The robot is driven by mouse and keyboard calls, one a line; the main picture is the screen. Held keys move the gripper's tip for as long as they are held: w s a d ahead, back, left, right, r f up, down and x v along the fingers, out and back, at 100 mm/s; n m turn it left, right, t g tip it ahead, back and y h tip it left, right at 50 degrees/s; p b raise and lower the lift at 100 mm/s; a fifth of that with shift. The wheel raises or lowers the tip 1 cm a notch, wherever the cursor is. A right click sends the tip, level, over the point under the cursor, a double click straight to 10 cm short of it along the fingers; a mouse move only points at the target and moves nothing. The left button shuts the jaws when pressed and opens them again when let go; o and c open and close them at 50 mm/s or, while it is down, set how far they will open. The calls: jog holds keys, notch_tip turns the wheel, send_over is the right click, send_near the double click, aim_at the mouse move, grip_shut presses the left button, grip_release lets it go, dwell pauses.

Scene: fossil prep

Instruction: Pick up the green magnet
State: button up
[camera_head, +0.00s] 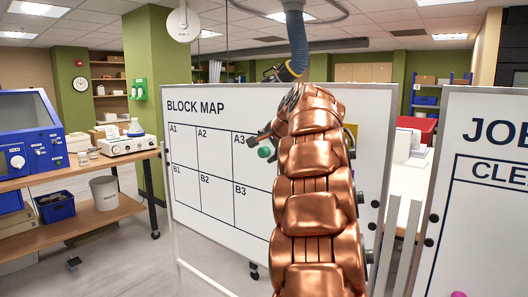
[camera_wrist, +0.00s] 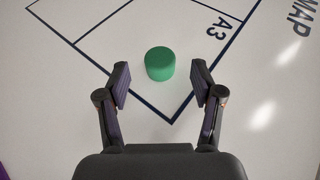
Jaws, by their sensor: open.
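The green magnet (camera_wrist: 160,64) is a short round cylinder on the white block map board (camera_wrist: 225,95). In the wrist view it lies inside the corner of the A3 cell, just beyond my fingertips and centred between them. My gripper (camera_wrist: 160,80) is open, one finger on each side, with nothing between the pads. In the head view the green magnet (camera_head: 264,152) shows just left of my copper-coloured arm, under the A3 label, with a finger of my gripper (camera_head: 262,137) close to it. My arm hides the right part of the board.
A second whiteboard (camera_head: 490,190) stands at the right, with a pink magnet (camera_head: 458,294) low on it. A wooden bench (camera_head: 115,160) with blue equipment (camera_head: 28,130) stands at the left. A blue hose (camera_head: 297,40) hangs above my arm. The floor before the bench is clear.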

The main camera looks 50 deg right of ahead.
jog(key=shift+x, duration=1.35)
jog(key=c, duration=1.1)
jog(key=shift+a+r, duration=0.1)
jog(key=shift+r, duration=0.05)
jog(key=shift+a+r, duration=0.15)
jog(key=shift+r, duration=0.15)
jog(key=shift+r+p, duration=0.3)
jog(key=shift+r, duration=2.6)
